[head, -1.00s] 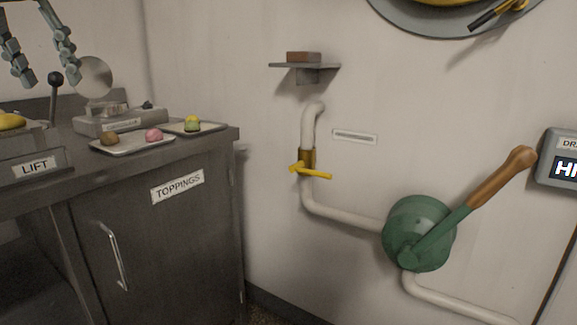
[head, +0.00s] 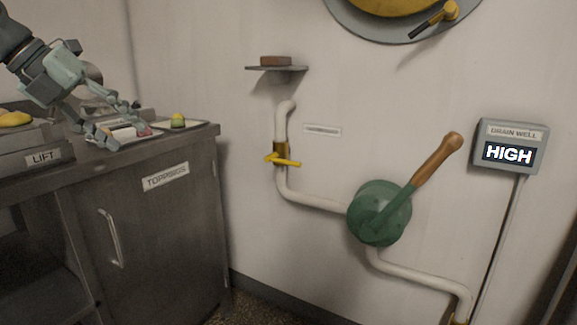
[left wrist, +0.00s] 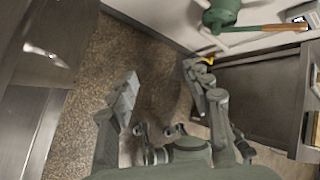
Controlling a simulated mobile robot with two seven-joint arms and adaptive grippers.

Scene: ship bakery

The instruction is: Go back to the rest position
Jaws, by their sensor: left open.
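My left gripper (head: 128,124) is at the left of the head view, its fingers spread and empty. It overlaps the counter top and partly hides a tray and the pastries there. In the left wrist view my left gripper (left wrist: 160,72) is open, with only speckled floor between its fingers. That view shows the counter's trays off at its right edge, so the fingers appear to hang in front of the counter. My right gripper is in neither view.
The toppings cabinet (head: 165,230) carries a pink pastry (head: 145,132) and a yellow-green one (head: 178,120). On the wall are a green pump (head: 378,213) with a wooden handle, a yellow valve (head: 283,160), a small shelf (head: 276,69) and a drain well display (head: 509,152) reading HIGH.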

